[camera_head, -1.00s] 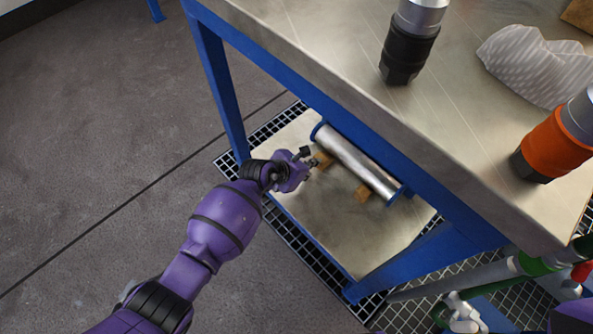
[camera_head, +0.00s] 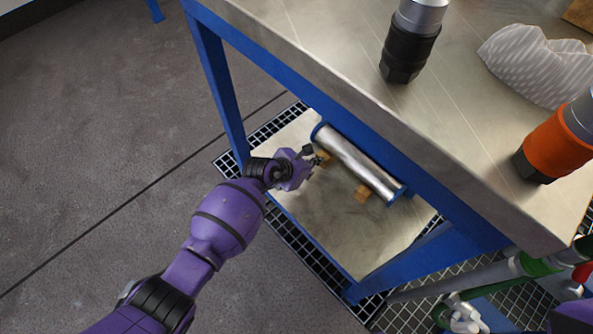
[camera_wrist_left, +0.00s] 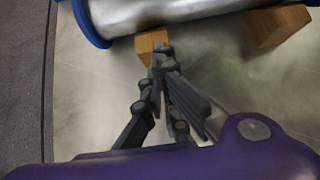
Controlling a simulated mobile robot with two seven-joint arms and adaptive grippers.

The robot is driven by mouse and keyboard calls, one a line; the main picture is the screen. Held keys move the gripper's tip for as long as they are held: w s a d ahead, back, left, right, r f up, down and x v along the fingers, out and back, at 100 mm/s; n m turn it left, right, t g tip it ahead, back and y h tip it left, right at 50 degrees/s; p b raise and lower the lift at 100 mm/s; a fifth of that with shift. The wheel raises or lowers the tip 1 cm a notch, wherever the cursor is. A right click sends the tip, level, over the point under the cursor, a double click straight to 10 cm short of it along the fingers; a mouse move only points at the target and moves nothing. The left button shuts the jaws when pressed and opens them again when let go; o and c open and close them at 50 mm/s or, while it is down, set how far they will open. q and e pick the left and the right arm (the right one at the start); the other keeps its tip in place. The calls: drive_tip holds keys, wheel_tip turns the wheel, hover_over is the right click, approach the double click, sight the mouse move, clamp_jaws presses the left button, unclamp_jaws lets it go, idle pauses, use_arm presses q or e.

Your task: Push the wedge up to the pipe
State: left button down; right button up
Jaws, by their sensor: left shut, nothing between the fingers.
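The metal pipe (camera_head: 356,164) with blue end flanges lies on the lower shelf (camera_head: 335,230) under the workbench. A wooden wedge (camera_head: 325,158) is beside the pipe near its far left end; it also shows in the left wrist view (camera_wrist_left: 150,42), up against the pipe's side or very close to it. A second wooden wedge (camera_head: 362,193) is by the pipe's nearer end and shows in the left wrist view (camera_wrist_left: 275,24). My left gripper (camera_head: 318,161) is shut and empty, its fingertips (camera_wrist_left: 160,50) at the first wedge, touching or nearly so. My right gripper is not seen.
The workbench's blue frame (camera_head: 420,185) and steel top (camera_head: 310,40) overhang the shelf. On top are a black-collared fitting (camera_head: 410,45), an orange-collared fitting (camera_head: 555,145) and a cloth (camera_head: 535,62).

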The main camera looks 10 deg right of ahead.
use_arm(q)
drive_tip(key=shift+s+a+r+p, duration=0.1)
drive_tip(key=shift+s+a+p, duration=0.6)
drive_tip(key=shift+a, duration=0.5)
drive_tip(key=shift+s+a+p, duration=0.45)
drive_tip(key=shift+s+a, duration=0.45)
drive_tip(key=shift+a, duration=0.25)
drive_tip(key=shift+s+a, duration=0.35)
drive_tip(key=shift+a, duration=0.05)
drive_tip(key=shift+a, duration=0.1)
